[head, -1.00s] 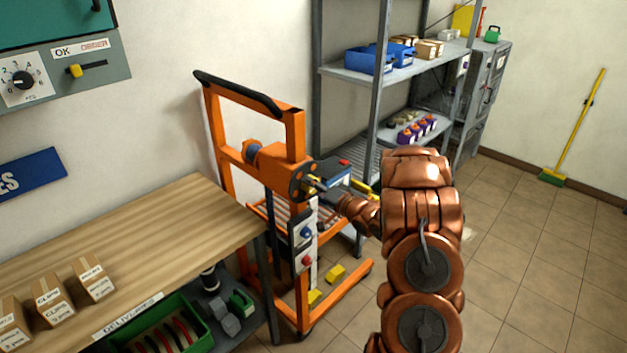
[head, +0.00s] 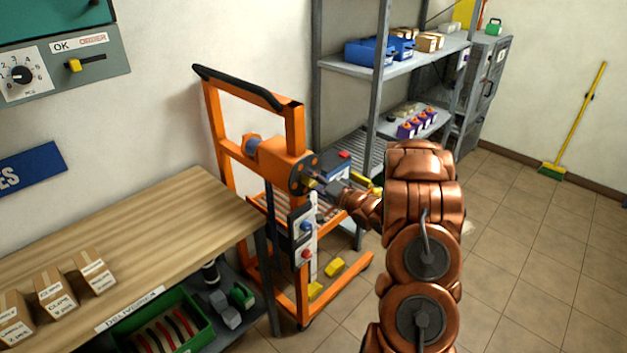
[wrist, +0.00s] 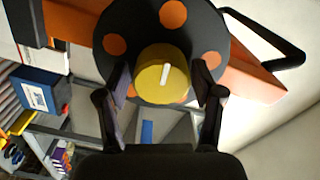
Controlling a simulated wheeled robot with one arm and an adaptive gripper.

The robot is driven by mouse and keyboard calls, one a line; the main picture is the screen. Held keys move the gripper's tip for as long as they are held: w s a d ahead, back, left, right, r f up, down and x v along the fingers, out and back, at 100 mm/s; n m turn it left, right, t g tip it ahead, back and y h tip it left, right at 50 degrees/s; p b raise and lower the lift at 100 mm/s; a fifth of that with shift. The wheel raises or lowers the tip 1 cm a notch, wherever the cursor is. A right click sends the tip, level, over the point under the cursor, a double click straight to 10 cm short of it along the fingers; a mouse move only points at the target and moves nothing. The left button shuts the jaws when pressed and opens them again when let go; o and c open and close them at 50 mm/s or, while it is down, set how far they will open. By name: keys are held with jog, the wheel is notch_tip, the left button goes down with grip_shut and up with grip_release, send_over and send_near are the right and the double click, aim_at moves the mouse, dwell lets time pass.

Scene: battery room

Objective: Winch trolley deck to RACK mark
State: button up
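The orange winch trolley (head: 295,127) stands beside the bench, with a black handle on its frame. Its winch has a black disc with orange dots (head: 301,172) and a yellow hub (wrist: 163,74) bearing a white mark. My gripper (wrist: 163,85) is at the hub, one finger on each side with little or no gap. Whether the fingers press on it is not clear. The trolley's slatted deck (head: 283,208) is low in the frame, partly hidden by the winch and a front panel with blue and red buttons (head: 305,238). I cannot make out a RACK mark.
A grey shelf rack (head: 375,95) with blue bins (head: 367,52) stands behind the trolley. The wooden bench (head: 150,225) with small boxes is at left. Yellow blocks (head: 334,267) lie low at the trolley's base. Tiled floor is clear at right, near a broom (head: 578,125).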

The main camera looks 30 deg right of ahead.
jog(key=shift+o, duration=0.8)
jog(key=v, duration=1.2)
